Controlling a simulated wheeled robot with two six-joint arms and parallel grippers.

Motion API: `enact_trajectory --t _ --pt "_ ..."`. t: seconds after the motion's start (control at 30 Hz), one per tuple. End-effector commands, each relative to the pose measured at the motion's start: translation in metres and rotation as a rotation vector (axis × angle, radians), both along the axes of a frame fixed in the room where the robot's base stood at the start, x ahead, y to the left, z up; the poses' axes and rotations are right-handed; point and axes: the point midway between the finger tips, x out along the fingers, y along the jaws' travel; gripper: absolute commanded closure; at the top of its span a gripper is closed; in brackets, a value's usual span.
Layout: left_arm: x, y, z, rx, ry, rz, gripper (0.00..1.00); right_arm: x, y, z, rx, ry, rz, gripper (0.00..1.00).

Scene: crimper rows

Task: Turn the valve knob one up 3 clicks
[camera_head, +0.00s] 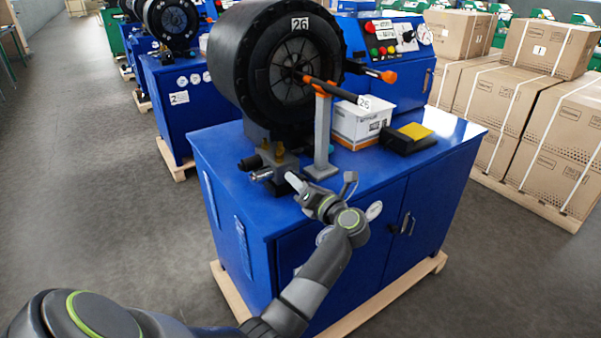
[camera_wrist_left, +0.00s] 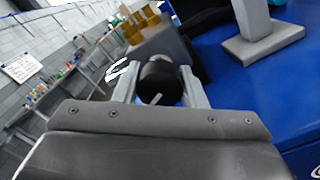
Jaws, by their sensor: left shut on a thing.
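The valve block (camera_head: 278,160), grey with brass fittings on top, stands at the front left corner of the blue machine's top. In the left wrist view the black valve knob (camera_wrist_left: 158,76) with a pale line on its face sits on this block (camera_wrist_left: 160,40). My left gripper (camera_wrist_left: 160,88) is shut on the knob, one finger on each side. In the head view my left gripper (camera_head: 291,180) reaches the front of the block and hides the gripped knob. Another black knob (camera_head: 250,163) sticks out at the block's left. My right gripper is not in view.
The blue machine (camera_head: 350,205) carries a large black crimper head (camera_head: 265,60) marked 26. A grey stand (camera_head: 321,130) rises right of the block, with a white box (camera_head: 362,122) and a black-and-yellow item (camera_head: 408,137) beyond. Cartons (camera_head: 560,120) stand right. Floor at left is clear.

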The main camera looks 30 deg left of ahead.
Motion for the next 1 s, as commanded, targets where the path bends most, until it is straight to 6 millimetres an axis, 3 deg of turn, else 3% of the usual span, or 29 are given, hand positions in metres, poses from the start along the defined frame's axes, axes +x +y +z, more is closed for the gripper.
enact_trajectory --t 0.03,0.5,1.0 --pt "0.000 0.000 0.006 0.017 0.045 -0.002 0.85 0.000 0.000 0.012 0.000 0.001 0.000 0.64" --pt "0.001 -0.001 0.004 0.178 0.430 -0.002 0.85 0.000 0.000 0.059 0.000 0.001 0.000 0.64" --pt "0.001 -0.001 0.000 0.261 0.627 -0.003 0.85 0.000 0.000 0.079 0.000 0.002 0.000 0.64"
